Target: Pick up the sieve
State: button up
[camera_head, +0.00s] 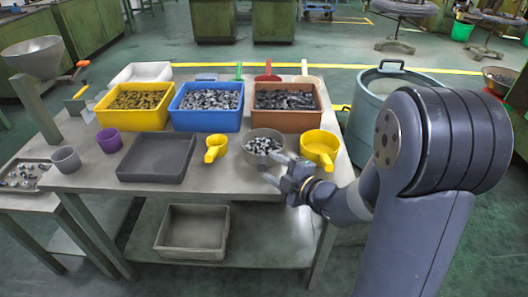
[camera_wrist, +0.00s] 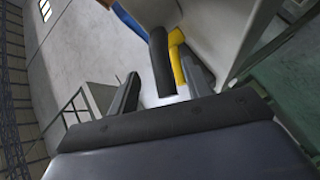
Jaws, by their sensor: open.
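No thing is plainly a sieve. A grey round bowl (camera_head: 264,141) holding metal pieces stands at the table's front, and a yellow round vessel (camera_head: 319,143) with a handle is to its right. I cannot tell which is the sieve. My gripper (camera_head: 274,168) is open at the table's front edge, just in front of the grey bowl, its fingers overlapping the bowl's lower edge in the picture. In the wrist view its fingers (camera_wrist: 163,88) are apart. A dark strip (camera_wrist: 161,62) and a yellow part (camera_wrist: 178,58) show between and beyond them; contact cannot be told.
A small yellow scoop (camera_head: 216,147) and a dark grey tray (camera_head: 156,158) are to the left. Yellow (camera_head: 133,103), blue (camera_head: 208,104) and brown (camera_head: 286,104) bins of parts stand behind. A grey-blue drum (camera_head: 381,90) is right of the table (camera_head: 85,172). A tray (camera_head: 193,230) is on the lower shelf.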

aim_at(261, 161)
jog(key=x, duration=0.5)
jog(key=shift+w+a+f, duration=0.15)
jog(key=shift+w+a, duration=0.05)
jog(key=shift+w, duration=0.05)
jog(key=shift+c, duration=0.2)
grip_shut()
